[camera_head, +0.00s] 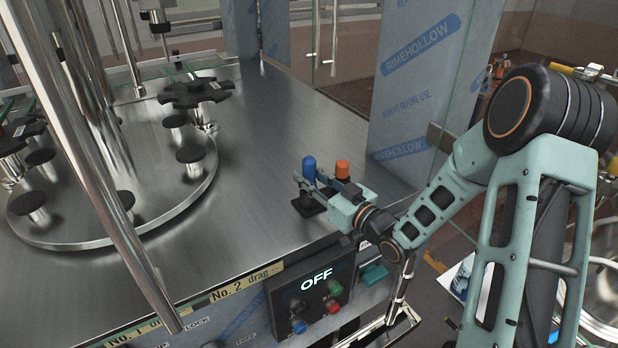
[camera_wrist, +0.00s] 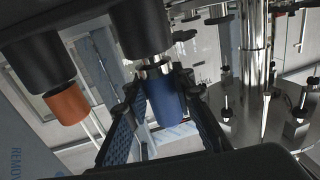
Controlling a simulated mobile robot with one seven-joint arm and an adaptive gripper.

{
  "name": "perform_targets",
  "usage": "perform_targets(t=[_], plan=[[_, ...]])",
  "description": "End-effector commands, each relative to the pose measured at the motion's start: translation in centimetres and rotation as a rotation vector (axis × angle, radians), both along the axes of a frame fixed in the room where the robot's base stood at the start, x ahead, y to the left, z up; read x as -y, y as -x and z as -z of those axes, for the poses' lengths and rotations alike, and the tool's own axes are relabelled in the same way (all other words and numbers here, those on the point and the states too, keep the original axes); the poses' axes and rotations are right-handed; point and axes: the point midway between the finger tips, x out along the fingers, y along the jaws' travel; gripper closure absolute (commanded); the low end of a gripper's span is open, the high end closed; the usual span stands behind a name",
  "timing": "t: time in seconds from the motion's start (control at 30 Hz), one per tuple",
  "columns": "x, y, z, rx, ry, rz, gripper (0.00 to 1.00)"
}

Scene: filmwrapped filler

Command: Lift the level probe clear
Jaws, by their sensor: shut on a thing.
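Two small upright probes stand side by side near the front edge of the steel deck. One has a blue cap (camera_head: 309,166), the other an orange cap (camera_head: 342,168); nothing legible marks either as the level probe. My gripper (camera_head: 304,184) reaches in from the right, its fingers closed around the blue-capped probe. In the wrist view the blue part (camera_wrist: 166,103) sits between my two fingers, with a bright metal stem and a dark cylinder beside it. The orange part (camera_wrist: 67,104) is outside the fingers, to the left. Whether the blue-capped probe's foot touches the deck cannot be told.
A round turntable (camera_head: 145,235) with black star wheels and metal posts stands to the left. A control panel reading OFF (camera_head: 316,280) is on the front face. A film-wrapped pillar (camera_head: 408,75) rises behind. The deck's middle is clear.

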Motion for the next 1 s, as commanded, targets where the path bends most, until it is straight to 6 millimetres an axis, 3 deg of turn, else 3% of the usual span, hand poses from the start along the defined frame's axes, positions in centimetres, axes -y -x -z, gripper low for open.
perform_targets(t=[0.27, 0.47, 1.0], plan=[[0.0, 0.0, -0.2, 0.002, -0.001, 0.000, 1.00], [0.0, 0.0, -1.5, 0.005, 0.001, 0.000, 1.00], [0.0, 0.0, -8.3, 0.006, 0.002, -0.001, 1.00]])
